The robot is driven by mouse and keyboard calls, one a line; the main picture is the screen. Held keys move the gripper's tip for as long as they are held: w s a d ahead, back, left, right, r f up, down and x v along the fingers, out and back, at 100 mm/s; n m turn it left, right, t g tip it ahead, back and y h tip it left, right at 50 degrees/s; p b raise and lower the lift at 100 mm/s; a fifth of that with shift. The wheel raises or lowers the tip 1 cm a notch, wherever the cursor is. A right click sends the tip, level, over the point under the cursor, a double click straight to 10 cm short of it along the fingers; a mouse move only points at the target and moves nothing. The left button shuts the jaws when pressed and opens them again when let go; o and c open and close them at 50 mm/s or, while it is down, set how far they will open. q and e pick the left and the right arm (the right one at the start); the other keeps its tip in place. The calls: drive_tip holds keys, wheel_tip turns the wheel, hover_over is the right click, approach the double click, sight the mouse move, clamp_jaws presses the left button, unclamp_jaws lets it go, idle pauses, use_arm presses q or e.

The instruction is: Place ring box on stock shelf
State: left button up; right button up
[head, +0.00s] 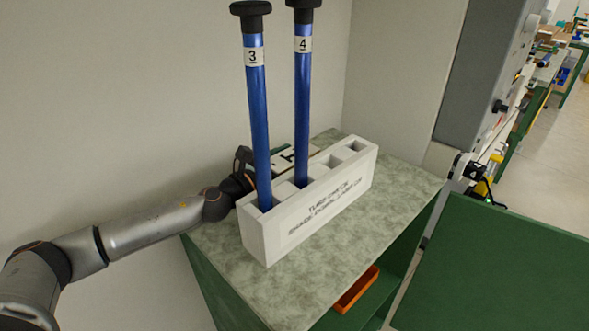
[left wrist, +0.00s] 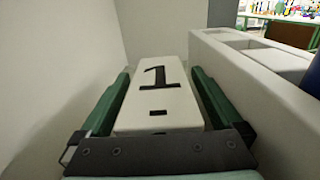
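A white block marked "1" (left wrist: 158,98) lies behind the white tube rack on the bench; part of it shows in the head view (head: 287,157). My left gripper (left wrist: 160,85) has its green fingers on either side of this block, with narrow gaps visible, so it looks open around it. In the head view, the rack and tubes partly hide this gripper. I cannot tell whether this block is the ring box. An orange tray (head: 357,290) sits on a green shelf (head: 372,303) under the benchtop. My right gripper is not in view.
The white tube rack (head: 262,240) holds blue tubes marked 3 (head: 257,120) and 4 (head: 302,110), standing tall. The front and right of the benchtop (head: 400,190) are clear. Walls stand close behind. A green panel (head: 500,270) is at the right.

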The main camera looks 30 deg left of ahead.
use_arm(q)
drive_tip(key=shift+r, duration=0.1)
clamp_jaws()
idle(0.6)
